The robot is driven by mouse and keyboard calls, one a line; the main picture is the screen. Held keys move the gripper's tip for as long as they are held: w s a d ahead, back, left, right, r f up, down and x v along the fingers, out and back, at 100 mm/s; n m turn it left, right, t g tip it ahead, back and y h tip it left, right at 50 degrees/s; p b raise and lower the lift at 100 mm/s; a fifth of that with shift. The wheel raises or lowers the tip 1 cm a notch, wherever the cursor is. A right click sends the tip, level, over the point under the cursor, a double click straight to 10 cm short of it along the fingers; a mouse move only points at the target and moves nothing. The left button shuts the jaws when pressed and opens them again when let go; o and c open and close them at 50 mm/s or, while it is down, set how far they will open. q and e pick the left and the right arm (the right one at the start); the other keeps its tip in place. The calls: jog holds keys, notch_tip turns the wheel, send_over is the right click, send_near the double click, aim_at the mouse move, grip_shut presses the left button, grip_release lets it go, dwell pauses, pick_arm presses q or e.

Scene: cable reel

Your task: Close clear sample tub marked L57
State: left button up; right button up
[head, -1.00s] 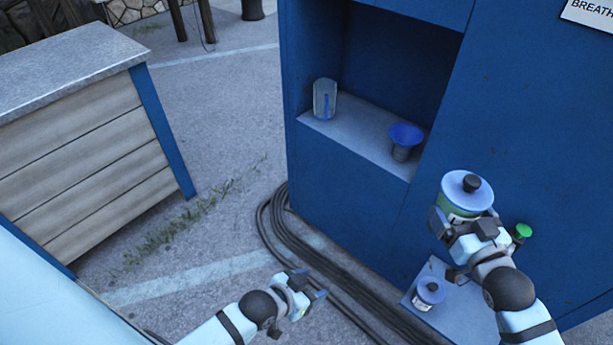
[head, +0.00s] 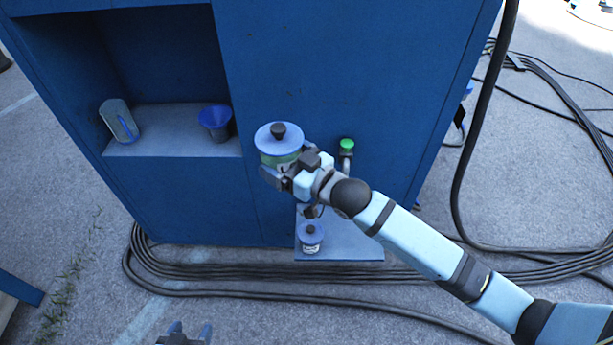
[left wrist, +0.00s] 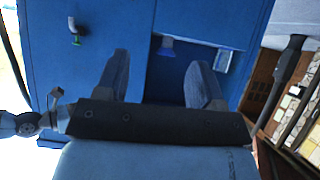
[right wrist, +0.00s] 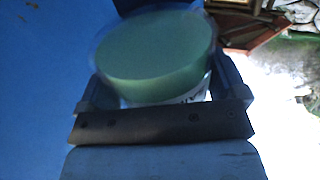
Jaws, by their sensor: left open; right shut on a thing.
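A clear tub with green contents (head: 278,158) and a wide pale blue lid (head: 277,137) with a black knob is held in front of the blue cabinet. My right gripper (head: 283,172) is shut around its side; the right wrist view shows the tub's round green end (right wrist: 155,58). Its label is mostly hidden and I cannot read L57. I cannot tell if the lid is fully seated. A smaller tub (head: 311,238) with a blue knobbed lid stands on the low ledge, its label too small to read. My left gripper (head: 190,331) is open and empty at the bottom edge.
The blue cabinet (head: 330,60) has a recess with a blue funnel-topped cup (head: 216,122) and a grey-green container (head: 119,121). Black cables (head: 220,272) lie on the ground before the low ledge (head: 350,245).

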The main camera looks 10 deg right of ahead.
pick_arm(q)
jog(key=w+d+f+t+h+b, duration=0.1)
jog(key=f+b, duration=0.5)
jog(key=b, duration=1)
jog(key=w+d+f+t+h+b, duration=0.2)
jog(key=d+f+b, duration=0.2)
jog(key=b, duration=1.2)
notch_tip(320, 180, down, 2)
jog(key=shift+w+f+t+b, duration=0.25)
jog(key=shift+w+t+b, duration=0.05)
jog(key=shift+w+b, duration=0.1)
pick_arm(e)
jog(key=w+d+f+m+t+h, duration=0.1)
jog(key=d+f+h, duration=0.4)
jog(key=d+f, duration=1)
jog(key=w+d+f+m+t+h, duration=0.2)
jog(key=d+f+m+h, duration=0.3)
jog(key=d+f, duration=1)
notch_tip(320, 180, down, 5)
jog(key=shift+d+f+m+t, duration=0.1)
jog(key=shift+d+m+t, duration=0.1)
jog(key=shift+m+t, duration=0.4)
pick_arm(q)
jog(key=shift+d, duration=0.1)
pick_arm(e)
jog(key=shift+w, duration=0.15)
